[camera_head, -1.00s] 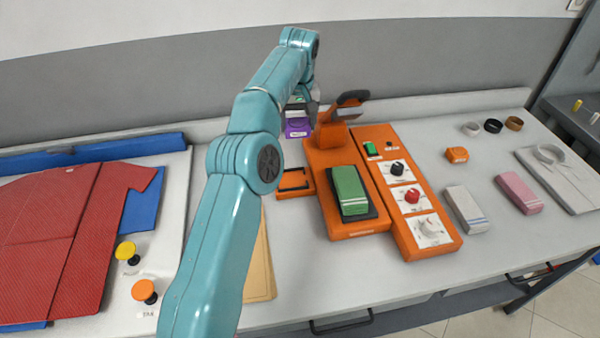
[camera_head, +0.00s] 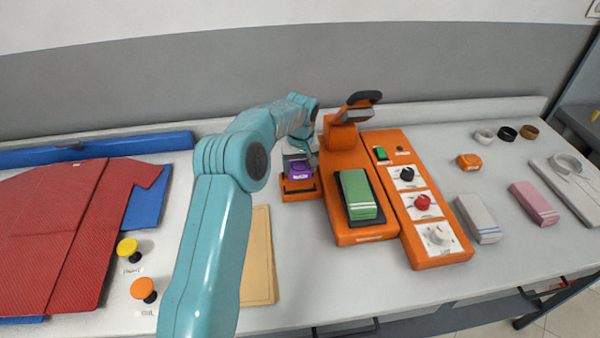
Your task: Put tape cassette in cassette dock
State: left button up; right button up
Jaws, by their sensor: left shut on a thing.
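My left gripper (camera_head: 299,152) reaches in from the left and is shut on a purple tape cassette (camera_head: 299,173) with a pale label on its front. The cassette is at the orange cassette dock (camera_head: 299,195), a small frame on the table just left of the orange press machine. It appears over or in the dock's opening; I cannot tell whether it is fully seated. The arm and gripper hide the cassette's upper part and the dock's back. My right gripper is not in view.
The orange press machine (camera_head: 343,235) with a green folded cloth (camera_head: 359,195) stands close right of the dock. Its knob panel (camera_head: 440,262) is beside it. A tan board (camera_head: 258,270) lies in front. A red garment (camera_head: 60,235) lies at left; folded cloths (camera_head: 534,204) lie at right.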

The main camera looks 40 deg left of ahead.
aim_at(299, 168)
pick_arm(q)
jog(key=f, duration=0.2)
jog(key=shift+s+a+f, duration=0.1)
jog(key=shift+s+f, duration=0.25)
jog(key=shift+f, duration=0.05)
jog(key=shift+w+f, duration=0.15)
jog(key=shift+w, duration=0.1)
jog(key=shift+s+f, duration=0.1)
jog(key=shift+f, duration=0.05)
jog(key=o, duration=0.8)
jog(key=shift+s, duration=0.1)
jog(key=shift+o, duration=1.2)
jog(key=shift+w, duration=0.2)
jog(key=shift+s+r+p, duration=0.1)
jog(key=shift+r+p, duration=0.2)
jog(key=shift+r, duration=0.15)
jog(key=r, duration=0.3)
jog(key=d+r+b, duration=0.1)
jog(key=r, duration=0.7)
jog(key=shift+s+d+r+b, duration=0.15)
jog(key=shift+s+r+b, duration=0.15)
jog(key=shift+s, duration=0.1)
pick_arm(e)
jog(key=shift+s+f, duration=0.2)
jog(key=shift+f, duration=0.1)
